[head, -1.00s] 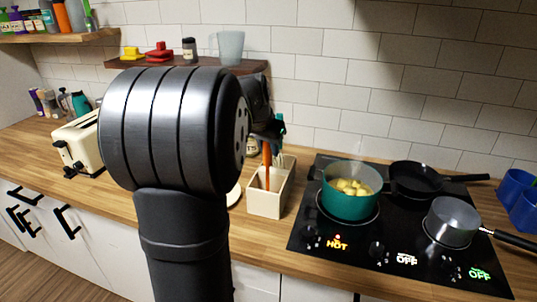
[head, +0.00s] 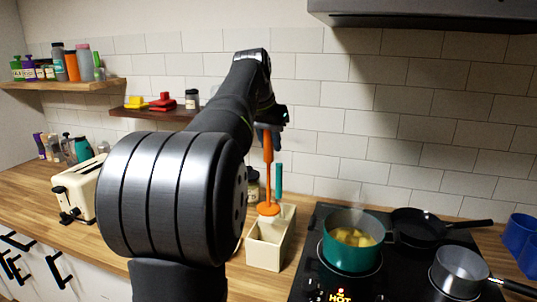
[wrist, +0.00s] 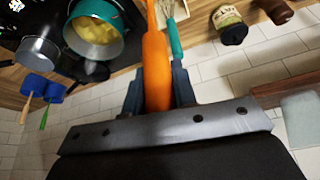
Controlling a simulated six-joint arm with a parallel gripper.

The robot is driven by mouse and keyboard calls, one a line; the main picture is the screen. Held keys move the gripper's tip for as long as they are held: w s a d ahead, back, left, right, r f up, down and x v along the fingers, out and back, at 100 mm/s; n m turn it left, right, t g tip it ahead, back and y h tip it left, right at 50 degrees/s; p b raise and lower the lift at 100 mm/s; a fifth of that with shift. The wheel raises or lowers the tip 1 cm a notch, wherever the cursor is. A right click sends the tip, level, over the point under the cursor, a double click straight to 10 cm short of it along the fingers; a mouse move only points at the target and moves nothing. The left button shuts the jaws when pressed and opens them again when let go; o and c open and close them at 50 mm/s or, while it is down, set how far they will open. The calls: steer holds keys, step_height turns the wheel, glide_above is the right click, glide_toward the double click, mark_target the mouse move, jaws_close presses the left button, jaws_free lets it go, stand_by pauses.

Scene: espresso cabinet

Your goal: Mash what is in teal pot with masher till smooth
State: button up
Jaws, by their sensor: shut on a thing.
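The teal pot (head: 345,255) stands on the front left burner in the head view, with yellow chunks (head: 354,237) inside. The pot (wrist: 72,30) also shows at the upper left in the wrist view. My gripper (head: 268,128) is shut on the orange masher (head: 267,168) and holds it upright by the handle. The masher's round head (head: 268,208) is just above the cream utensil box, left of the pot. In the wrist view the orange handle (wrist: 156,70) is between the two fingers.
The cream utensil box (head: 265,250) holds a teal-handled tool (head: 279,178). A black pan (head: 428,225) and a grey saucepan (head: 459,270) stand on the cooktop. A dark hood (head: 430,15) hangs above. A "HOT" sign glows by the pot. Blue cups (head: 522,235) stand at the right.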

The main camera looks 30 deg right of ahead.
steer(key=s+d+f, duration=0.1)
steer(key=s+d, duration=0.5)
steer(key=d, duration=0.5)
steer(key=s+d+f, duration=0.1)
steer(key=s+d, duration=0.6)
steer(key=d, duration=0.4)
step_height(320, 180, down, 10)
steer(key=shift+w+d+f+t+h, duration=0.15)
steer(key=shift+w+f+t+h, duration=0.1)
steer(key=shift+t+h, duration=0.15)
steer(key=shift+s+a, duration=0.9)
steer(key=shift+s, duration=0.05)
